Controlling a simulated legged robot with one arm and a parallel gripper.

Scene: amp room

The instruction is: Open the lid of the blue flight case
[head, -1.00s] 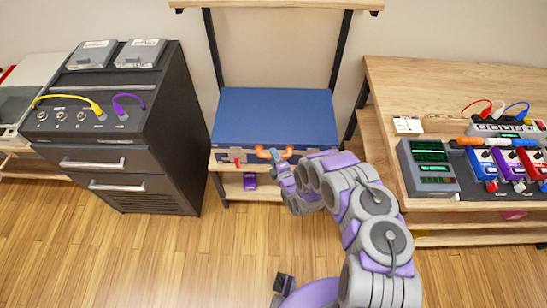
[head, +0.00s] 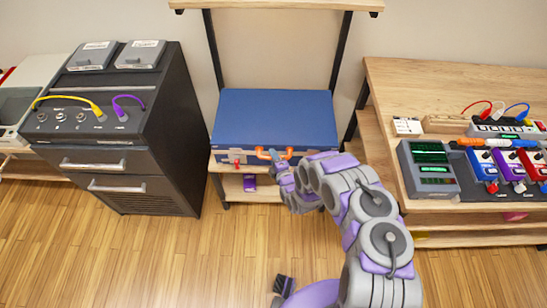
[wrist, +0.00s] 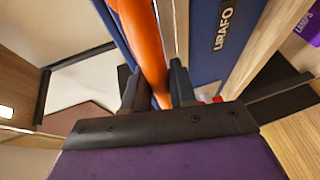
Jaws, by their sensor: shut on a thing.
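The blue flight case (head: 276,115) sits on a wooden shelf at the middle of the head view, with its lid down. An orange handle (head: 262,154) is on its front face. My gripper (head: 282,163) is at the front of the case, at the right part of the handle. In the wrist view my gripper (wrist: 158,88) is shut on the orange handle (wrist: 142,45), which passes between the two dark fingers. The case's blue side with the word LIRAFO (wrist: 226,30) shows beside it. The fingertips are partly hidden in the head view.
A dark drawer cabinet (head: 165,150) with cables on top stands at the left. A wooden table (head: 450,85) with pedals and a grey device (head: 428,168) stands at the right. A small red item (head: 237,162) is at the case front. A purple item (head: 250,182) lies on the lower shelf.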

